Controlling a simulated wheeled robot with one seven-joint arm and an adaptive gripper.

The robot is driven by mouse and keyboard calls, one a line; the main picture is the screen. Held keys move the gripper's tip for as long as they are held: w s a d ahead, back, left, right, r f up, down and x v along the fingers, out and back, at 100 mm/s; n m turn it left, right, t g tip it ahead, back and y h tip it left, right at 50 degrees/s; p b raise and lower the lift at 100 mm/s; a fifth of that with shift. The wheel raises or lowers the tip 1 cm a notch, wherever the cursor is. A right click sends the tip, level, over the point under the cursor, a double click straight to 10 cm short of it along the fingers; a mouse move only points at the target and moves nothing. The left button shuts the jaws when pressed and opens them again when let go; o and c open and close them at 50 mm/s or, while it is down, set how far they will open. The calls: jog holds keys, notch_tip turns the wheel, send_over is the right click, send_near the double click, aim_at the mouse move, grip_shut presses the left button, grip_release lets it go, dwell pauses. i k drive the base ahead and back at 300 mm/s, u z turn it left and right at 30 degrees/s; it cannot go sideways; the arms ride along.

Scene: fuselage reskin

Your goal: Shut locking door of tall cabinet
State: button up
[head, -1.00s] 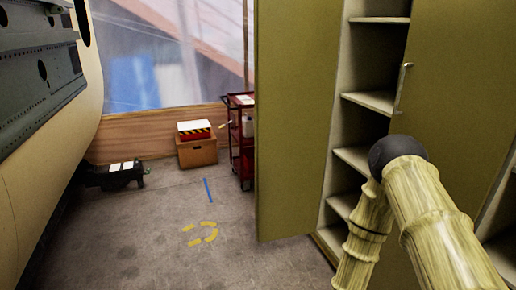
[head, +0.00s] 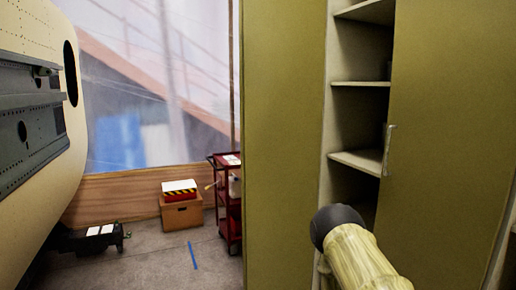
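The tall cabinet has olive-green doors and a pale interior with shelves (head: 357,84). Its left door panel (head: 283,150) stands open, swung out from the shelves. A second olive door panel (head: 445,130) to the right carries a metal handle (head: 388,150) near its left edge. An open gap with shelves shows between the two panels. A pale edge shows right of the second panel, at the picture's edge. A bamboo-textured link of my arm with a dark rounded joint is in front of the cabinet at the lower right. My gripper is not in view.
A red cart (head: 229,200) stands just left of the left door. A cardboard box (head: 181,213) with a striped red-and-white box on top sits by the wall. A large cream fuselage piece (head: 55,160) fills the left side.

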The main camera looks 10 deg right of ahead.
aim_at(282, 43)
jog(key=u, duration=0.55)
jog(key=i, duration=1.5)
jog(key=u, duration=0.5)
jog(key=i, duration=1.7)
jog(key=z, duration=0.15)
jog(key=i, duration=1.6)
jog(key=z, duration=1.7)
jog(key=i, duration=0.8)
jog(key=z, duration=0.85)
